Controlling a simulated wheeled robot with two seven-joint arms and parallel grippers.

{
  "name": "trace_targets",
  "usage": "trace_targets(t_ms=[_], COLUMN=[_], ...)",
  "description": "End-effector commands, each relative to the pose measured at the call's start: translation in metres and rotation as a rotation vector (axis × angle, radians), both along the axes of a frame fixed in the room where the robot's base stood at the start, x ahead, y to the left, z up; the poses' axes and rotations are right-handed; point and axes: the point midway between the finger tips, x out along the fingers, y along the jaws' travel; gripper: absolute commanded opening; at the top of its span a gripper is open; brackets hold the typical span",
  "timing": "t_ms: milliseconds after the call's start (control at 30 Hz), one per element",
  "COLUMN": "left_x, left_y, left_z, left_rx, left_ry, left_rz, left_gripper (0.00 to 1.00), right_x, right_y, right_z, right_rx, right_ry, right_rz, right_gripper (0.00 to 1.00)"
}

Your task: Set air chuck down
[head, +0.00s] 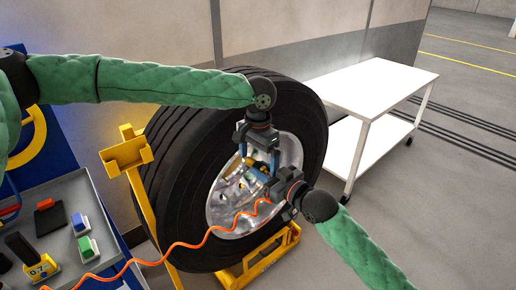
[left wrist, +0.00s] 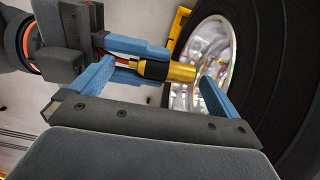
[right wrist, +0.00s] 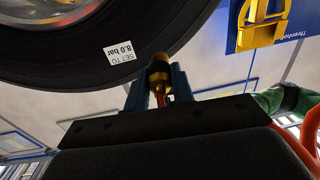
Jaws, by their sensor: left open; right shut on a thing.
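The air chuck (left wrist: 181,72), brass with a black band, is held in front of the wheel; it also shows in the right wrist view (right wrist: 159,64). My right gripper (right wrist: 158,82) is shut on it, with blue fingers on either side. My left gripper (left wrist: 155,82) is open, and the chuck shows between its spread fingers in the left wrist view; I cannot tell whether they touch it. In the head view both grippers meet before the silver hub, partly hiding the chuck. An orange coiled hose (head: 184,245) runs from there to the lower left.
The large black tyre (head: 180,150) stands upright in a yellow stand (head: 262,262). A grey tray (head: 75,195) with tools and coloured blocks is at the left. A yellow bracket (head: 126,152) rises beside the tyre. A white cart (head: 375,85) at the right has a bare top.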

Motion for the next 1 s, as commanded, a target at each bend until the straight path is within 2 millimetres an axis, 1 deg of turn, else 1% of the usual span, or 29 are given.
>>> trace_targets(t_ms=[133,367,400,467,500,633,667,700,767,800,833,1000], left_x=[0.0000,0.0000,0.0000,0.0000,0.0000,-0.0003,-0.0004,-0.0005,-0.0005,-0.0005,-0.0004,-0.0001], left_y=[-0.0001,0.0000,0.0000,0.0000,0.0000,-0.0001,-0.0002,-0.0004,-0.0004,-0.0004,-0.0003,-0.0001], left_z=[-0.0049,-0.0054,-0.0054,-0.0054,-0.0053,-0.0053,-0.0053,-0.0051,-0.0051,-0.0051,-0.0051,-0.0051], left_rx=[-0.001,-0.001,-0.001,0.000,0.000,-0.001,-0.001,-0.001,-0.001,-0.001,-0.001,-0.001], left_ry=[-0.001,-0.001,-0.001,0.000,0.000,0.001,0.001,0.000,0.000,0.000,0.000,0.000], left_rz=[0.000,0.000,0.000,0.000,0.000,-0.001,-0.001,-0.001,-0.001,-0.001,-0.001,-0.001], left_gripper=[1.00,1.00,0.96,0.84,0.76,0.51,0.49,0.49,0.49,0.49,0.49,0.49], right_x=[0.0000,0.0000,0.0000,0.0000,0.0000,0.0001,0.0001,0.0001,0.0001,0.0001,0.0001,0.0001], right_y=[0.0000,0.0000,0.0000,0.0000,0.0000,0.0001,0.0001,0.0001,0.0000,0.0001,0.0001,0.0001], right_z=[0.0003,0.0003,0.0003,0.0003,0.0003,0.0003,0.0002,0.0003,0.0002,0.0002,0.0002,0.0001], right_rx=[0.000,0.000,0.000,0.001,0.000,0.000,0.000,0.000,0.000,0.000,0.000,0.000], right_ry=[0.000,0.000,0.000,-0.001,0.000,0.000,0.000,0.000,0.000,0.000,0.000,0.000], right_rz=[0.000,0.000,0.000,0.000,0.000,0.000,0.000,0.000,0.000,0.000,0.000,0.000], right_gripper=[0.00,0.00,0.00,0.00,0.00,0.00,0.00,0.26,0.38,0.46,0.50,0.50])
